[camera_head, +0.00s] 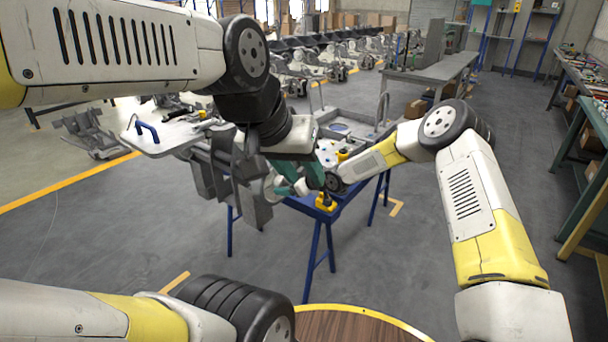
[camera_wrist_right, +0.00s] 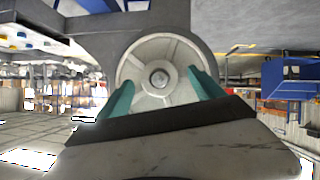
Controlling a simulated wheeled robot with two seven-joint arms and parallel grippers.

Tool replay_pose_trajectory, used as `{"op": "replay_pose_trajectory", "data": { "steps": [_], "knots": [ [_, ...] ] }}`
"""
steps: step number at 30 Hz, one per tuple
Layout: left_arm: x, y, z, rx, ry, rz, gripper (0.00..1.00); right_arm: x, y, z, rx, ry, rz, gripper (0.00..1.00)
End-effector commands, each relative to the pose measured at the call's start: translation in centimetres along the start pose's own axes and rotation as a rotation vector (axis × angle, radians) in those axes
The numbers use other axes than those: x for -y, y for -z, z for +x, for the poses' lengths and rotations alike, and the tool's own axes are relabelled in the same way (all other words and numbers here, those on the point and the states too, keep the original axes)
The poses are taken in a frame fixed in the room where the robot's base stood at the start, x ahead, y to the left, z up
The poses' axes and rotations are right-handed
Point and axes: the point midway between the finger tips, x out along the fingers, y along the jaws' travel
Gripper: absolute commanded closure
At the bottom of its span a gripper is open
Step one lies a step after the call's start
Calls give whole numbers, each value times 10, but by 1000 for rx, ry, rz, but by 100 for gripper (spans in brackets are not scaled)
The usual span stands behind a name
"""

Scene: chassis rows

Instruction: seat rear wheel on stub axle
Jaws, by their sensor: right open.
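The rear wheel (camera_wrist_right: 160,75) is a pale spoked disc with a round hub at its centre. In the right wrist view it faces the camera, in front of a dark grey curved part of the chassis. My right gripper (camera_wrist_right: 160,92) is open, its teal fingers on either side of the wheel's face. In the head view, the right gripper (camera_head: 284,178) reaches leftward to the wheel (camera_head: 270,188) beside the grey chassis (camera_head: 255,212). The stub axle is not distinguishable. My left gripper (camera_head: 322,152) shows teal fingers near the worktable; its opening is unclear.
A blue-legged worktable (camera_head: 316,238) carries a yellow-and-black fixture (camera_head: 326,202) near its front corner. A pale panel (camera_head: 165,136) with a blue handle is at left. Chassis rows (camera_head: 300,70) stand behind.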

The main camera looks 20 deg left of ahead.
Motion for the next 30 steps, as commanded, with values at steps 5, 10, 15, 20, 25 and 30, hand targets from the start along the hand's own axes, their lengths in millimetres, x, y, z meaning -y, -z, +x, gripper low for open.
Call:
{"op": "replay_pose_trajectory", "data": {
  "steps": [5, 10, 15, 20, 25, 30],
  "knots": [
    [0, 0, 0, 0, 0, 0, 64, -1, 0, -12, 0, 0, -1, 23],
    [0, 0, 0, 0, 0, 0, 64, -2, 1, -42, -2, -3, 0, 23],
    [0, 0, 0, 0, 0, 0, 64, -2, 2, -67, -5, -3, 0, 23],
    [0, 0, 0, 0, 0, 0, 64, -1, 2, -78, -6, -2, 0, 23],
    [0, 0, 0, 0, 0, 0, 64, -1, 2, -78, -6, -2, 0, 23],
    [0, 0, 0, 0, 0, 0, 64, -2, 3, -80, -2, -5, -1, 23]
  ]
}}
